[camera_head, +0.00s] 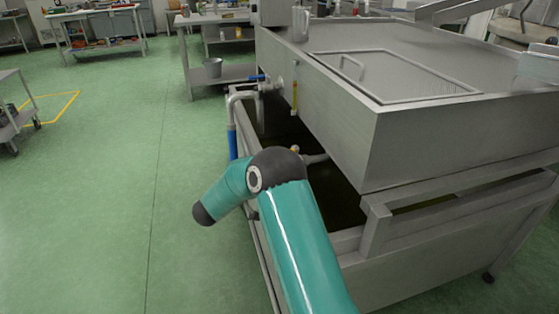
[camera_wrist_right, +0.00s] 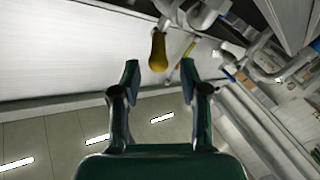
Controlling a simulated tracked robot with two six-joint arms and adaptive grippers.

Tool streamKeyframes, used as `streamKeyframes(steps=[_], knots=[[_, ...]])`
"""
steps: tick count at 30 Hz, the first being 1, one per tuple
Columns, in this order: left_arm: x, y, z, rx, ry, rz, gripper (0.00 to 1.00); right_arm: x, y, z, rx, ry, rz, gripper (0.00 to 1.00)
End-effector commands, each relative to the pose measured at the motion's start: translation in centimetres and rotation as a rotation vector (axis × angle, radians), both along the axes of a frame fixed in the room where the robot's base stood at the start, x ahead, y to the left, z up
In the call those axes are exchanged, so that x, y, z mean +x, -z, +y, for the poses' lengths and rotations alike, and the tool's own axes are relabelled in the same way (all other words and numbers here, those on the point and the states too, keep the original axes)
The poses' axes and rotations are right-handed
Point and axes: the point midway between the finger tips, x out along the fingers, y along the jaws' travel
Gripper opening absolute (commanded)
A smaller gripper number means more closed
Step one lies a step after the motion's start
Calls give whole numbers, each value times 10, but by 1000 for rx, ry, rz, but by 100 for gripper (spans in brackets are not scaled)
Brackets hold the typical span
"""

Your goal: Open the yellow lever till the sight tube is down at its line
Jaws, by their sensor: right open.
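The yellow lever (camera_wrist_right: 157,50) hangs in the right wrist view as a rounded yellow grip on a metal valve (camera_wrist_right: 198,14). My right gripper (camera_wrist_right: 158,82) is open and empty. The lever's end shows between the fingertips in the picture, and I cannot tell if it is within their reach. The sight tube (camera_head: 295,98) is a thin upright tube with yellow in it, on the steel tank's (camera_head: 420,140) near-left side. Its line is too small to make out. In the head view my right arm hides its gripper. My left gripper is in neither view.
A lidded top (camera_head: 400,75) covers the tank, above a dark open basin (camera_head: 340,190). A pipe with a blue section (camera_head: 232,143) runs down the tank's left side.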

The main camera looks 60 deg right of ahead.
Motion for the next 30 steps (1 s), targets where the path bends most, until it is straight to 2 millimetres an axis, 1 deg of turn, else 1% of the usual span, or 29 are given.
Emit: streamKeyframes(steps=[1,3,7,11,18,20,21,23,24,26,27,29,30], knots=[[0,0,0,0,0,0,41,3,0,10,1,-4,1,44],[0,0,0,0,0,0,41,5,1,22,0,-4,1,44],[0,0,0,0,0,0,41,8,1,36,0,-2,0,44],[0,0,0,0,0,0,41,9,1,42,0,0,1,44],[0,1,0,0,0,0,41,9,1,43,0,1,1,44],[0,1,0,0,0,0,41,9,1,43,0,-1,0,36],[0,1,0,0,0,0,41,10,2,43,1,-6,0,29],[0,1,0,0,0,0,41,14,5,44,6,-25,-3,19],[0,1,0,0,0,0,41,18,9,46,11,-50,-9,12],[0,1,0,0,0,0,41,28,18,50,26,-106,-20,2],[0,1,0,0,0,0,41,37,27,54,42,-156,-31,0],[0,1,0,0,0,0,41,53,44,63,77,-249,-50,0],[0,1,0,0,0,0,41,65,57,72,109,-319,-64,0]])
